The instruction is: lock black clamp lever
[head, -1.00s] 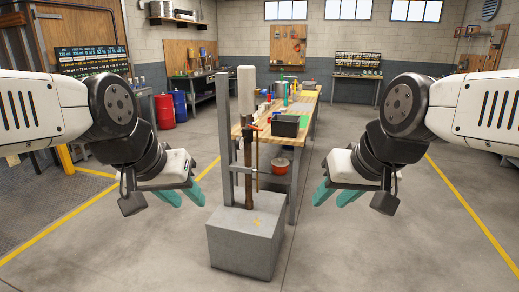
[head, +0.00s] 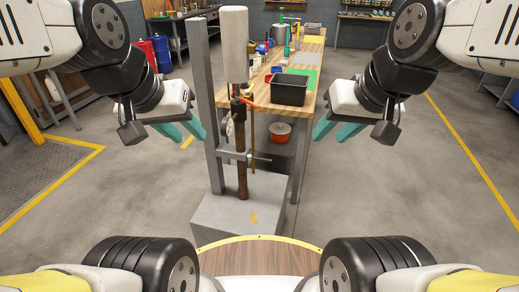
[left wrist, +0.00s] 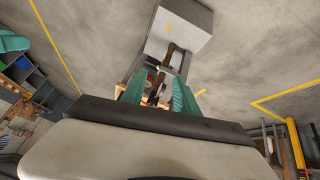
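A grey post stand on a concrete block (head: 240,215) stands ahead of me. It carries a brown pipe (head: 242,180) with a white cylinder (head: 234,45) above. A black fitting (head: 237,108) with a red-orange handle (head: 250,103) sits below the cylinder; I cannot tell which small part is the clamp lever. A grey metal clamp (head: 240,156) crosses the pipe lower down. My left gripper (head: 186,130) is open and empty, left of the stand. In the left wrist view its teal fingers (left wrist: 158,95) are apart, with the stand visible beyond. My right gripper (head: 334,131) is open and empty, right of the stand.
A wooden workbench (head: 309,70) stands behind the post, with a black bin (head: 289,90) and a green mat (head: 303,76). An orange-red pot (head: 280,133) is on its lower shelf. Blue and red drums (head: 162,52) stand at the back left. Floor on both sides is clear.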

